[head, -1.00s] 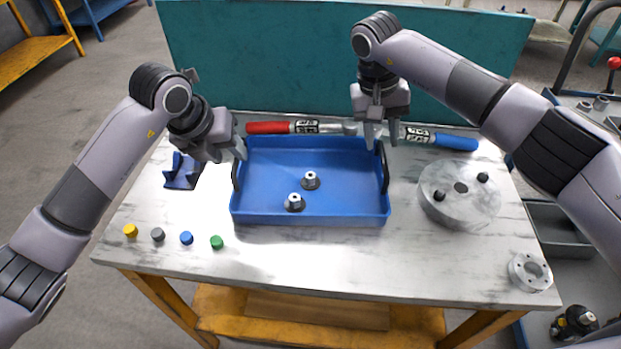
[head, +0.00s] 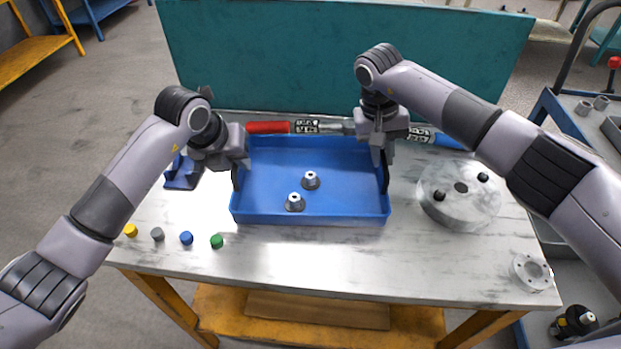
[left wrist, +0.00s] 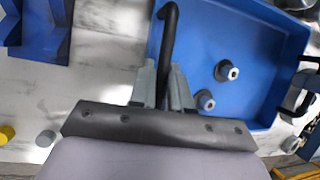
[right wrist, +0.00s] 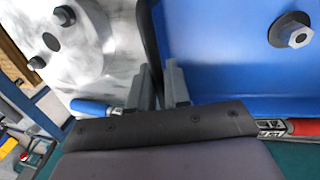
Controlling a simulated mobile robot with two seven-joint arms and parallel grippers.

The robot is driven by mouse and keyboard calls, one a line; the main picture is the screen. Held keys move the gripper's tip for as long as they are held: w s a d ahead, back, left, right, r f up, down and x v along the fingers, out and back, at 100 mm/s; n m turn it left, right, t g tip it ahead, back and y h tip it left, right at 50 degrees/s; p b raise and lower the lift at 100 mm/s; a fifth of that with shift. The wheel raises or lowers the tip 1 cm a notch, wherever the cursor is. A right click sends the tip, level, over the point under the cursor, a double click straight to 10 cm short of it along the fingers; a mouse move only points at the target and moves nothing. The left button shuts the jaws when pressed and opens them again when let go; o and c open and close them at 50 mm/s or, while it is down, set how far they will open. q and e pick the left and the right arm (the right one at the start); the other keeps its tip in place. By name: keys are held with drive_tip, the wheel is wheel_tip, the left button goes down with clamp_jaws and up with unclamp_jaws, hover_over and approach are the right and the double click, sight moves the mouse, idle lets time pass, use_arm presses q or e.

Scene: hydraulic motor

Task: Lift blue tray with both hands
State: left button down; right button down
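The blue tray (head: 310,218) sits on the table with a black handle at each short end. Its left handle (head: 236,180) is at my left gripper (head: 241,160); in the left wrist view this handle (left wrist: 168,35) runs between the two open fingers, with little gap. My right gripper (head: 383,158) is over the tray's right handle (head: 385,181); in the right wrist view the black handle (right wrist: 149,35) reaches between the open fingers. Two grey parts with dark flanges (head: 311,180) (head: 295,202) stand inside the tray.
A red-handled tool (head: 268,127) and a blue-handled one (head: 450,141) lie behind the tray. A round metal disc (head: 460,205) is on the right, a blue holder (head: 183,176) on the left. Several small coloured caps (head: 186,238) lie front left. The table front is clear.

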use_arm(q)
drive_tip(key=shift+r, duration=0.2)
use_arm(e)
drive_tip(key=shift+r, duration=0.2)
